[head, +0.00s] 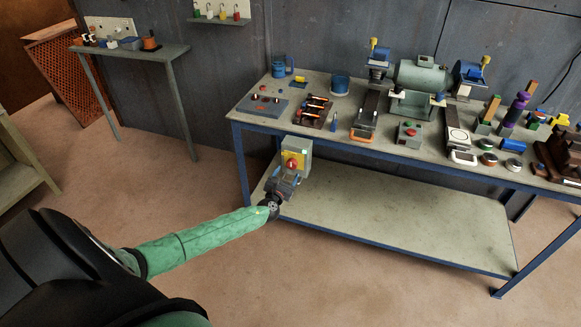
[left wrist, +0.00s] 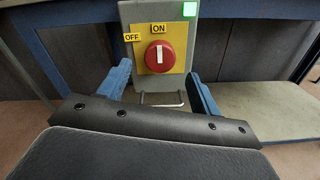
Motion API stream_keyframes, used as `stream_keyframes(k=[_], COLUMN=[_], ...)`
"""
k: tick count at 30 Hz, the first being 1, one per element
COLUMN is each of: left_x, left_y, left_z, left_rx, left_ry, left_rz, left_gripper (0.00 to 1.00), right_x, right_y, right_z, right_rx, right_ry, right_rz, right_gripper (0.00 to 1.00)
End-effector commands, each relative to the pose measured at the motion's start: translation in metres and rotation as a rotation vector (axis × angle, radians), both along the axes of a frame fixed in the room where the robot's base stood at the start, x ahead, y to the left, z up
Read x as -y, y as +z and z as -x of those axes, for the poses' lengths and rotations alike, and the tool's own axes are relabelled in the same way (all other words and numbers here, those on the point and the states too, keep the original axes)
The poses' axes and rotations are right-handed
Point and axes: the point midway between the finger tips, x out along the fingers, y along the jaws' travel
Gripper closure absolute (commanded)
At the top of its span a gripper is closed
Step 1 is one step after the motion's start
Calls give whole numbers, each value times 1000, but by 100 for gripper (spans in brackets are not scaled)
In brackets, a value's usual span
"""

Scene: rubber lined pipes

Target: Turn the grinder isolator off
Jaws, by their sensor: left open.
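The grinder isolator (head: 297,157) is a grey box with a yellow plate and a red rotary knob, at the front left of the blue-framed bench. In the left wrist view the red knob (left wrist: 159,57) has a white mark pointing up to the ON label (left wrist: 159,29). The OFF label (left wrist: 132,37) is to its upper left. A green light (left wrist: 190,9) is lit at the box's top right. My left gripper (head: 287,173) is open in front of the isolator. In the left wrist view its blue fingers are spread below and either side of the knob, apart from it. My right gripper is not in view.
A bench (head: 345,108) carries a bench grinder (head: 418,78), tools and several small parts. Its lower shelf (head: 400,215) is bare. A metal loop (left wrist: 160,99) sits under the knob. A small side table (head: 130,52) stands at the back left. The floor between is clear.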

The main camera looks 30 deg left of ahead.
Motion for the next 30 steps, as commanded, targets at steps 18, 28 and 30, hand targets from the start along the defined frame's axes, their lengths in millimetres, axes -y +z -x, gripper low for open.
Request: stream_keyframes(k=[18, 28, 30], left_x=[-12, -11, -11], left_y=[0, 0, 0], left_z=[-49, -49, -49], left_rx=[0, 0, 0], left_ry=[1, 1, 1], left_rz=[3, 4, 4], left_gripper=[36, 54, 67], right_x=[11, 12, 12], right_y=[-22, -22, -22], right_z=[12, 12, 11], right_rx=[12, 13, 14], right_ry=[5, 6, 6], right_rz=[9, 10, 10], right_gripper=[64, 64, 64])
